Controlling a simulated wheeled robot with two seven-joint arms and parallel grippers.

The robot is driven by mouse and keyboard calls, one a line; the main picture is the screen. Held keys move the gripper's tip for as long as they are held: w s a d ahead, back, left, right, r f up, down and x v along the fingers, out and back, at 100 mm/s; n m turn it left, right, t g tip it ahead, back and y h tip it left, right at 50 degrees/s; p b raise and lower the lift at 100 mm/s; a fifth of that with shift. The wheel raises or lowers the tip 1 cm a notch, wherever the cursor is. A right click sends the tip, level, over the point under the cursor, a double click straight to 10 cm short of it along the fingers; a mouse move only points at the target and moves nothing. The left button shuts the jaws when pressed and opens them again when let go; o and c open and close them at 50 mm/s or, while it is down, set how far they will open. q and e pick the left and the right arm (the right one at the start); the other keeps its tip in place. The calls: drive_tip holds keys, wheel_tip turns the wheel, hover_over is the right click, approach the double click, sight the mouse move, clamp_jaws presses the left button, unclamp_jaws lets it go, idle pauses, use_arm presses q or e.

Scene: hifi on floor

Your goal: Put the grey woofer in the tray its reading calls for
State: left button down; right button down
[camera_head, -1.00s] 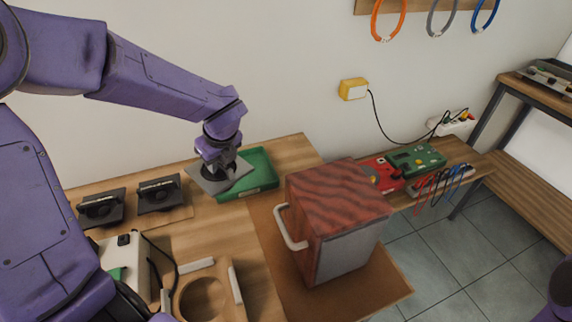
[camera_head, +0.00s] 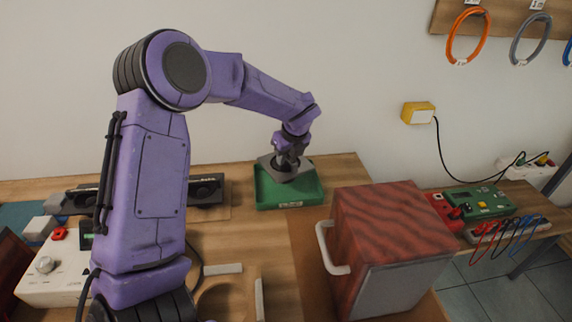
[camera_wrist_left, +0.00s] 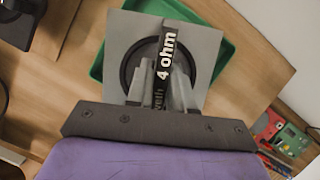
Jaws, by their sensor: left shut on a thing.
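My left gripper (camera_head: 289,162) is shut on the grey woofer (camera_head: 285,174), a square grey plate with a round black cone. It holds the woofer over the back part of the green tray (camera_head: 290,203); I cannot tell whether they touch. In the left wrist view the gripper (camera_wrist_left: 160,90) grips the woofer (camera_wrist_left: 122,38) across its middle, and a label there reads "4 ohm". The green tray (camera_wrist_left: 226,58) shows beneath and around the plate. A white device (camera_head: 55,275) with a knob stands at the left, partly behind my arm; no reading is legible. My right gripper is out of view.
A red wood-grained cabinet (camera_head: 392,230) with a white handle stands just right of the green tray. Black speaker parts (camera_head: 207,190) lie left of the tray. A wooden fixture with a round hole (camera_head: 225,300) is in front. Red and green instruments (camera_head: 478,202) stand farther right.

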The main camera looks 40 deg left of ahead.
sight(287, 165)
use_arm(q)
drive_tip(key=shift+w+a+f, duration=0.4)
drive_tip(key=shift+w+f, duration=0.25)
drive_tip(key=shift+f, duration=0.15)
drive_tip(key=shift+w+a+f, duration=0.1)
drive_tip(key=shift+w+f, duration=0.05)
drive_tip(key=shift+f, duration=0.8)
drive_tip(key=shift+w+a+f, duration=0.1)
drive_tip(key=shift+f, duration=0.8)
drive_tip(key=shift+d, duration=0.1)
